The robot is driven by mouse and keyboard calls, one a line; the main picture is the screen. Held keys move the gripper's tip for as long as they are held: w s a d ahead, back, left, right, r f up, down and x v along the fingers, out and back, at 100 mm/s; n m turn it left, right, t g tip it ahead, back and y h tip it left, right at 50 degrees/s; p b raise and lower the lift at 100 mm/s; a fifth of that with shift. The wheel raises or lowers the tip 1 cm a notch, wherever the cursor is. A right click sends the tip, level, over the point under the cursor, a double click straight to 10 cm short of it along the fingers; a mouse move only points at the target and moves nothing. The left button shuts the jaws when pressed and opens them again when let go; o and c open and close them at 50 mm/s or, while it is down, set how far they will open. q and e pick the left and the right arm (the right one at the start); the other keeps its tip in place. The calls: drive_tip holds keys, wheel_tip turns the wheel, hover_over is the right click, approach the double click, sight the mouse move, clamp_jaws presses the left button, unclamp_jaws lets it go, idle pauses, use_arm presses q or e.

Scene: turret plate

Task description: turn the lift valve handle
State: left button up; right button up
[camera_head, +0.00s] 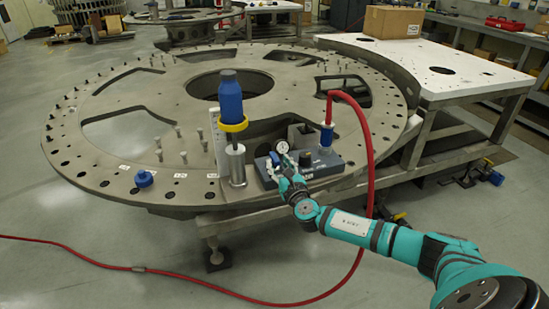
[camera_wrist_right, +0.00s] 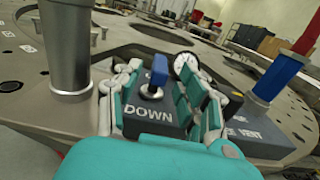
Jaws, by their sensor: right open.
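The lift valve handle (camera_wrist_right: 159,72) is a small blue lever on a round silver base, standing upright on a dark grey valve box (camera_head: 326,163) marked "DOWN". My right gripper (camera_wrist_right: 158,84) is open in the right wrist view. Its teal fingers stand on either side of the handle, with gaps visible; I cannot tell if either finger touches it. In the head view my right gripper (camera_head: 279,168) is at the box's left end and hides the handle. My left gripper is not in view.
A white-faced gauge (camera_head: 282,147) stands on the box close to my fingers. Left of it is a silver post (camera_head: 236,166) under a blue cylinder (camera_head: 230,98) with a yellow ring. A red hose (camera_head: 369,150) loops from a blue fitting (camera_head: 326,135). The turret plate (camera_head: 130,105) spreads behind.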

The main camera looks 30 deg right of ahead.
sight(271, 153)
drive_tip(key=shift+x, duration=2.2)
clamp_jaws()
